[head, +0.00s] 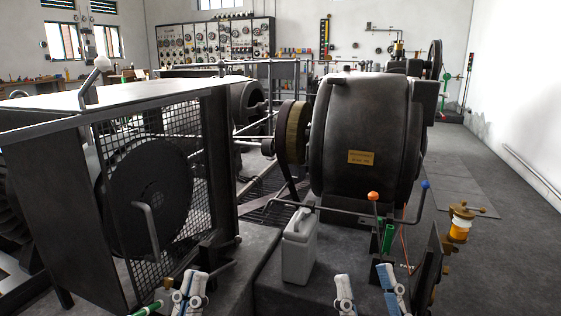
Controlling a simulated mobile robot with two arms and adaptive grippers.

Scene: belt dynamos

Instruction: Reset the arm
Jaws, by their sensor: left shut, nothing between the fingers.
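My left gripper (188,292) shows at the bottom edge, left of centre, in front of the mesh-sided machine housing. Its pale, blue-marked fingers are together and hold nothing. My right gripper (367,293) shows at the bottom edge, right of centre. Its two fingers stand well apart with nothing seen between them. It is below a lever with an orange knob (373,196) and a bar ending in a blue knob (424,185). Most of both arms is out of the picture.
A mesh-guarded housing (222,180) fills the left. A dark dynamo (345,120) with a belt wheel (293,132) stands in the centre. A grey can (300,247) stands before it. A brass oiler (459,222) is at right. Open floor (490,260) lies on the right.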

